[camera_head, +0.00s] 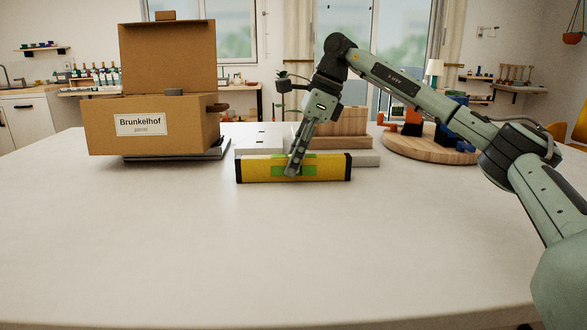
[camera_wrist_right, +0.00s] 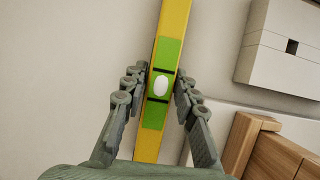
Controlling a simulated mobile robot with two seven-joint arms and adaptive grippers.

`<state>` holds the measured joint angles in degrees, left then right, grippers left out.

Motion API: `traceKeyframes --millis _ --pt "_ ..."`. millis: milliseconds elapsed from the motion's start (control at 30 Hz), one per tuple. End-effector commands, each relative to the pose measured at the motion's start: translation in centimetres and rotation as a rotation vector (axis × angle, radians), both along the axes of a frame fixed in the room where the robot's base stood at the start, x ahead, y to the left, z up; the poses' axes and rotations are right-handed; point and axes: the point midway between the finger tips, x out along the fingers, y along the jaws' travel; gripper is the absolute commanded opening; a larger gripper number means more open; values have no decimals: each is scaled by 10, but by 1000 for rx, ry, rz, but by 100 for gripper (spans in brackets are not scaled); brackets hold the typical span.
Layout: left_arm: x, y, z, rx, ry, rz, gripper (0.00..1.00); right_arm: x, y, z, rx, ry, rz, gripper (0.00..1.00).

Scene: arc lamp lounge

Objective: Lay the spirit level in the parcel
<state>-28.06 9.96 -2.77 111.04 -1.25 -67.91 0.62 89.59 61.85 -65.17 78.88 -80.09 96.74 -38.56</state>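The yellow spirit level (camera_head: 332,168) has black ends and a green middle. It lies across the table in front of the grey-white boxes. The right gripper (camera_head: 292,172) reaches down over its middle, one finger in front of its near face. In the right wrist view the fingers (camera_wrist_right: 160,78) lie on both sides of the green part of the level (camera_wrist_right: 172,28). They are very close to it, and I cannot tell whether they press on it. The parcel (camera_head: 97,128) is an open cardboard box at the left, its lid raised, labelled "Brunkelhof". Its inside is mostly hidden. My left gripper is out of view.
A low white box (camera_head: 258,139) and a wooden block (camera_head: 350,142) stand behind the level. A round wooden board (camera_head: 410,150) with blue, black and orange things is at the right. A dark flat thing lies under the parcel. The front of the table (camera_head: 250,245) is clear.

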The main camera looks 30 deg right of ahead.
Motion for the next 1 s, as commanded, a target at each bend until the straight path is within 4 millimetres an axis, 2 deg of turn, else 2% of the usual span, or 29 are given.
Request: traceKeyframes --millis 33,200,667,833,933,1000 --pt "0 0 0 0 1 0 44 0 0 0 0 0 0 18" --pt "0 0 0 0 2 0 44 0 0 0 0 0 0 0" --pt "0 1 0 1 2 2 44 0 0 7 1 -3 0 0" --pt "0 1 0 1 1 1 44 1 1 26 1 -4 1 0" --pt "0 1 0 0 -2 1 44 1 1 45 2 -5 0 0" --pt "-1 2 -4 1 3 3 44 1 17 51 0 -4 7 0"
